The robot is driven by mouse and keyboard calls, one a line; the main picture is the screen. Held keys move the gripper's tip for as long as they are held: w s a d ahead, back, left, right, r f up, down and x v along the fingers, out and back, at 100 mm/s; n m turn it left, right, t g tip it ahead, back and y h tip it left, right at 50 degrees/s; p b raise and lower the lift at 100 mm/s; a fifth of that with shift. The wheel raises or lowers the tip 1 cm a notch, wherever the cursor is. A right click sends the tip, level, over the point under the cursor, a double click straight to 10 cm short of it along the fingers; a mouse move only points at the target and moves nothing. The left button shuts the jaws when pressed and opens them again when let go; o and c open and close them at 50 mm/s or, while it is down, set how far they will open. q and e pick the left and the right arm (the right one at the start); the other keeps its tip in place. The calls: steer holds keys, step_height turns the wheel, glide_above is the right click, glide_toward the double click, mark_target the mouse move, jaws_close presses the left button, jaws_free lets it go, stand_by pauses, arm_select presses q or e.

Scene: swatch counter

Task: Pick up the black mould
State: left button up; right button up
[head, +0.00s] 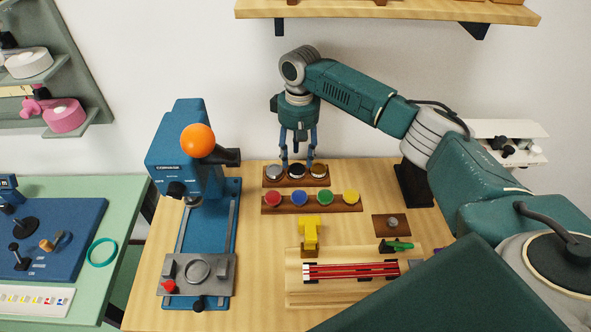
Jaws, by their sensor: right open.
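The black mould (297,171) is a small round piece with a dark top. It sits in the middle of a brown wooden rack (271,183) at the back of the wooden counter, between a silver mould (274,172) and a brownish-gold mould (318,171). My right gripper (297,163) points straight down over the black mould, its open fingers on either side of it. I cannot tell whether the fingertips touch the mould. My left gripper is not in view.
A front rack (312,204) holds red, blue, green and yellow round pieces. A blue press (185,160) with an orange knob stands to the left. A yellow tool (309,232) and a wooden board (293,284) with red strips lie nearer. A shelf (390,10) hangs above.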

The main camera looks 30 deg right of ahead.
mark_target(297, 169)
step_height(297, 169, down, 4)
steer(key=shift+d+r+p, duration=0.1)
steer(key=shift+r+p, duration=0.05)
steer(key=shift+p, duration=0.5)
steer(key=shift+f, duration=0.4)
steer(key=shift+c, duration=0.2)
steer(key=c, duration=1.1)
steer(key=shift+o, duration=0.2)
steer(key=shift+r, duration=0.1)
